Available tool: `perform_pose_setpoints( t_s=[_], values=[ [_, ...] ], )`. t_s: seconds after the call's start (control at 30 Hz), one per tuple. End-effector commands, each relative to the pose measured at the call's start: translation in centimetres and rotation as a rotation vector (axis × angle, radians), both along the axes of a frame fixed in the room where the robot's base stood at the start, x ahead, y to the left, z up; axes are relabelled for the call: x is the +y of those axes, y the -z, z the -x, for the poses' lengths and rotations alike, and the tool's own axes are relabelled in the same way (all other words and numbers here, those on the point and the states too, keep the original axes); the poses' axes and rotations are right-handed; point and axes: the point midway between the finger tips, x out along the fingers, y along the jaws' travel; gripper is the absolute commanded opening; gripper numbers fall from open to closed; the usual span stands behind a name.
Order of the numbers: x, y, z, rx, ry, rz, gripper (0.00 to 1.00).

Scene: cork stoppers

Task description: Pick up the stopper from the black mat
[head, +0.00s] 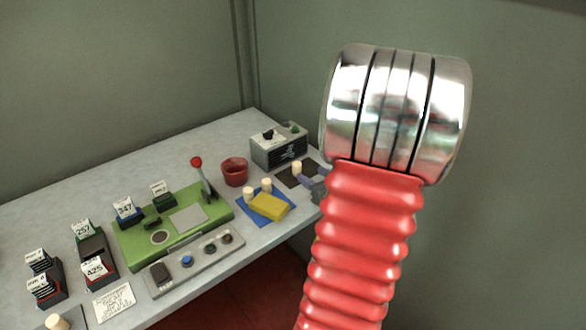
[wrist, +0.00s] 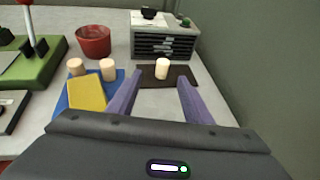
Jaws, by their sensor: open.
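A pale cork stopper (wrist: 162,68) stands upright on the black mat (wrist: 183,77), in front of the grey box in the wrist view. In the head view the stopper (head: 297,168) and the dark mat (head: 291,182) show just left of my arm, which hides part of that area. My gripper (wrist: 154,84) is open and empty, its two purple fingers apart and pointing towards the mat. The stopper appears between and beyond the fingertips, with no contact visible. In the head view only a bit of my gripper (head: 314,181) shows at the arm's edge.
A blue mat (wrist: 63,102) with two more stoppers and a yellow cloth (wrist: 87,93) lies left of my gripper. A red pot (wrist: 93,41), a grey vented box (wrist: 165,40) and a green machine (head: 160,237) stand nearby. A wall bounds the right.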

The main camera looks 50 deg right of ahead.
Motion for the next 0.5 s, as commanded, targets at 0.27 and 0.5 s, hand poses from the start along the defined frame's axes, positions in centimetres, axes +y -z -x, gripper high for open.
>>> perform_pose_setpoints(
  t_s=[0.27, 0.5],
  values=[
    [-0.41, 0.17, 0.37, -0.006, 0.019, -0.009, 0.46],
    [-0.67, 0.48, -0.34, -0.004, 0.016, -0.009, 0.46]
  ],
)
